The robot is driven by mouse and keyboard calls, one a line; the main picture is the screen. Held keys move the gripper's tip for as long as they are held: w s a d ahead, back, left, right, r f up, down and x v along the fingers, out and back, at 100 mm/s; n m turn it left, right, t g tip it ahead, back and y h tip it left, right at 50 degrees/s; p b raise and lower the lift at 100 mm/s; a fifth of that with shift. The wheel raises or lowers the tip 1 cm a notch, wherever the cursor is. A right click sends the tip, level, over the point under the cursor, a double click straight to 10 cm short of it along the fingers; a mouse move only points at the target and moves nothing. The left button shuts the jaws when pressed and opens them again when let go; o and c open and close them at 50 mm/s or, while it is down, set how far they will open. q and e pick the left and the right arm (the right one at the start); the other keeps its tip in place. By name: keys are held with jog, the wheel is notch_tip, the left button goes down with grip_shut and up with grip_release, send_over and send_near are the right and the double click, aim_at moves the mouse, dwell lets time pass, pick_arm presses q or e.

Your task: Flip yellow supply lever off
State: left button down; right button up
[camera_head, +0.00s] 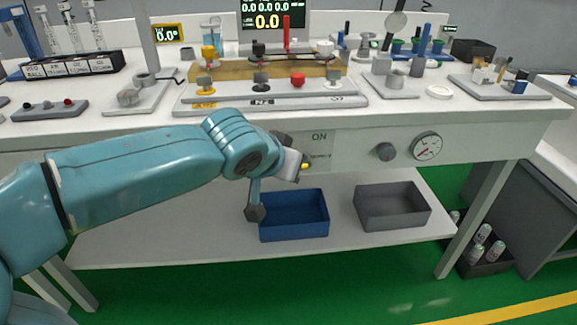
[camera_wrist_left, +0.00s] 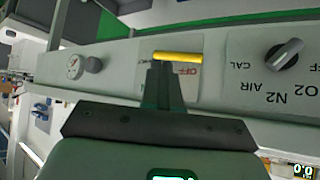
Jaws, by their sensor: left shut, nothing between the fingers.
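The yellow supply lever (camera_wrist_left: 177,57) lies level across the wrist view, on a pale plate on the bench's front panel. Red OFF lettering shows upside down beside it. In the head view only a small yellow bit of the lever (camera_head: 306,165) shows past my left gripper (camera_head: 298,170), below the word ON. My left gripper (camera_wrist_left: 163,75) is shut and empty, its fingertips right at the lever's edge in the wrist view. I cannot tell whether they touch it. My right gripper is in neither view.
A black knob (camera_head: 386,152) and a round gauge (camera_head: 426,146) sit on the panel to the right. A selector knob (camera_wrist_left: 279,55) shows in the wrist view. A blue bin (camera_head: 294,232) and a grey bin (camera_head: 393,222) stand on the lower shelf.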

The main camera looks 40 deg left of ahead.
pick_arm(q)
jog(key=s+r+p, duration=0.3)
jog(key=s+r, duration=0.2)
jog(key=s, duration=0.3)
jog(key=shift+s+d, duration=0.3)
jog(key=shift+s, duration=0.05)
